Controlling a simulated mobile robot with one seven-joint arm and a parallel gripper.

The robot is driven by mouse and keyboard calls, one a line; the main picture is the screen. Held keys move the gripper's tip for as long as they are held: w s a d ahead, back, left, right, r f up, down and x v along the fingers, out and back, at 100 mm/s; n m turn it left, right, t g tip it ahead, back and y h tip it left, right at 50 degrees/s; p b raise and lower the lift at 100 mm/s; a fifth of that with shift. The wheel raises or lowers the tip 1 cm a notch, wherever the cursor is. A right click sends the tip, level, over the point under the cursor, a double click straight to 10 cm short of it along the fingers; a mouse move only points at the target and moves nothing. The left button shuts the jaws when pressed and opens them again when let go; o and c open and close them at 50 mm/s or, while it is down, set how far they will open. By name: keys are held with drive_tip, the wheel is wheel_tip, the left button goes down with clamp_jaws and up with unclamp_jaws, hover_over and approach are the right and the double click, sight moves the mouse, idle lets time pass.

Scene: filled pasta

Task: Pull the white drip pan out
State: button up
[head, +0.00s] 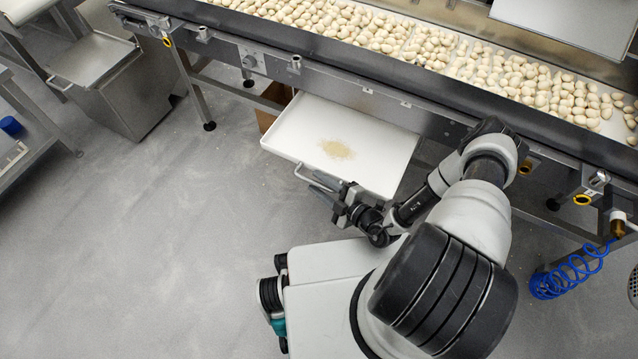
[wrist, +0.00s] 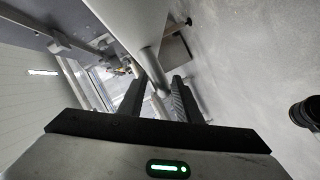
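The white drip pan (head: 295,130) sticks out from under the conveyor in the head view, with a patch of beige residue on its floor. Its metal bar handle (head: 299,172) runs along the near side. My gripper (head: 317,184) is at this handle, in front of the pan's near edge. In the wrist view my gripper (wrist: 158,80) has its two dark fingers apart, one on each side of the silver handle bar (wrist: 153,66). I see no clear pinch on the bar; the contact is hard to make out. The pan's far edge is hidden under the conveyor.
The conveyor (head: 340,58), covered with filled pasta, runs across above the pan. A brown box (head: 272,108) stands beneath it, left of the pan. A coiled blue hose (head: 565,278) hangs at right. The grey floor (head: 150,240) left of the pan is clear.

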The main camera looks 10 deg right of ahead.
wheel_tip(320, 180, up, 10)
drive_tip(key=p, duration=0.3)
idle(0.7)
